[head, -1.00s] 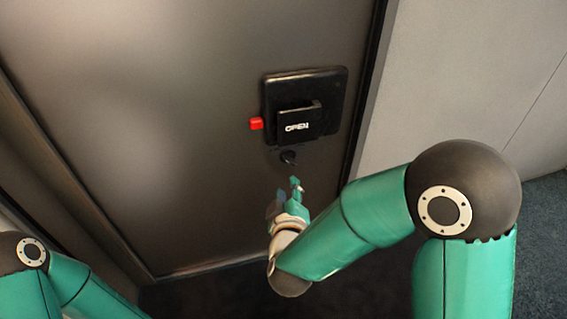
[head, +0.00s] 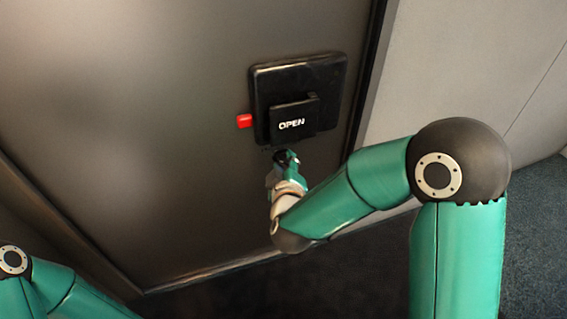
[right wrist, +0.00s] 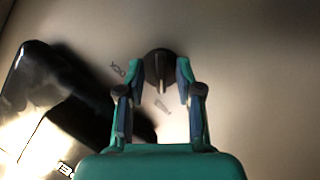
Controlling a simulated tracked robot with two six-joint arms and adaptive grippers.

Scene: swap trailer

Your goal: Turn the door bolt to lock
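The door bolt is a small round black knob with a raised grip; in the right wrist view the bolt (right wrist: 159,66) lies between the fingertips of my right gripper (right wrist: 159,75). The fingers are open, one on each side of the knob, with a gap visible between them and the grip. In the head view the bolt (head: 286,156) shows just below the black handle, and my right gripper (head: 285,170) is right at it, partly hiding it. Only part of my left arm shows at the lower left; its gripper is not in view.
A black handle plate (head: 298,72) with a flap marked OPEN (head: 293,124) is above the bolt. A red tab (head: 244,121) sticks out left of it. The grey door (head: 150,120) is otherwise clear. A pale wall (head: 450,80) stands to the right.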

